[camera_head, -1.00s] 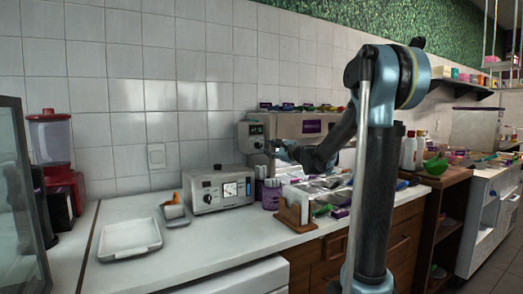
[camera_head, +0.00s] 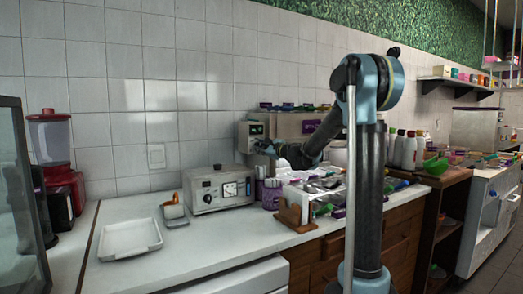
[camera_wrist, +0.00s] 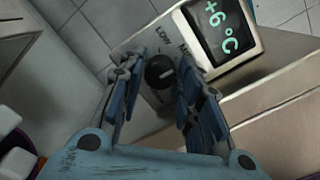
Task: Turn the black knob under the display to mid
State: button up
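The black knob (camera_wrist: 159,72) is round, with a pale pointer line, on a light panel in the wrist view. The word LOW is printed beside it; another label, starting with M, is partly hidden by a finger. The display (camera_wrist: 222,28) reads +6 °C in green and also shows in the head view (camera_head: 256,129). My gripper (camera_wrist: 156,82) is open, its blue fingers on either side of the knob with gaps visible. I cannot tell how near the fingertips are to the panel. In the head view my gripper (camera_head: 266,147) hides the knob just below the display.
A grey control box (camera_head: 218,190) with dials stands on the white counter (camera_head: 205,238), left of my gripper. A purple container (camera_head: 271,195) and a wooden holder (camera_head: 293,215) stand below my arm. A white tray (camera_head: 131,239) lies at left.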

jog(key=c, duration=0.4)
jog(key=shift+n, duration=0.3)
jog(key=o, duration=0.8)
jog(key=v, duration=1.2)
